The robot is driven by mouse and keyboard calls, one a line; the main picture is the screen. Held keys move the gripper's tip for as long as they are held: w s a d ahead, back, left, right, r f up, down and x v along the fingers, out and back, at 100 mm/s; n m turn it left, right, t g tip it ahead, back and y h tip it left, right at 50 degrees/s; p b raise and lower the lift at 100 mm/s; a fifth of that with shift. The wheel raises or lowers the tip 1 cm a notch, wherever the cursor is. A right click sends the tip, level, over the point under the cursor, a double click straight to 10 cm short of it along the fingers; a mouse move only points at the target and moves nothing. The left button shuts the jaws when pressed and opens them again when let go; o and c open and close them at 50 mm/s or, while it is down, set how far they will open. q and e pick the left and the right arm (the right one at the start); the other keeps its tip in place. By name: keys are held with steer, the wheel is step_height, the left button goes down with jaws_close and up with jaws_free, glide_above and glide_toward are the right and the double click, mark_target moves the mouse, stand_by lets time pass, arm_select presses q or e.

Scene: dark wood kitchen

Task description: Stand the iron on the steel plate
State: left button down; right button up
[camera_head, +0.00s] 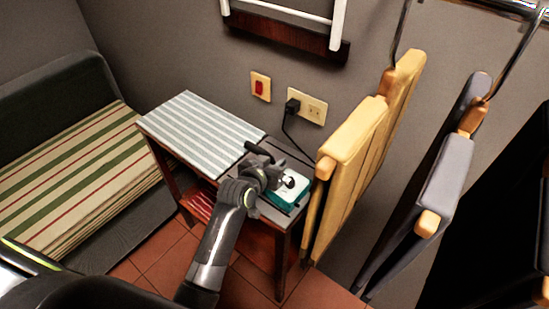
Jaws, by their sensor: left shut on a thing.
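The teal and white iron (294,194) is at the right end of the small table. My left gripper (277,178) reaches over it from the left and is shut on it. The gripper hides part of the iron, including where the fingers meet it. I cannot tell for certain whether the iron touches the surface below. A dark grey flat area (283,151) shows behind the iron, and seems to be the steel plate; most of it is hidden. My right gripper is not in view.
A striped grey-white cloth (195,128) covers the left part of the wooden table. A black cord (289,130) runs from the wall socket (313,110) down behind the iron. A striped bench (75,180) is at left.

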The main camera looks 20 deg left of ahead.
arm_select(q)
steer(key=shift+r, duration=0.2)
steer(key=c, duration=1.6)
jaws_free()
steer(key=shift+f, duration=0.3)
steer(key=shift+c, duration=0.2)
steer(key=o, duration=0.5)
steer(key=shift+s, duration=0.1)
steer(key=shift+c, duration=0.2)
steer(key=shift+r, duration=0.25)
steer(key=shift+s, duration=0.2)
steer(key=v, duration=1.1)
steer(key=shift+s+b, duration=0.25)
steer(key=shift+b, duration=0.1)
steer(key=shift+a, duration=0.1)
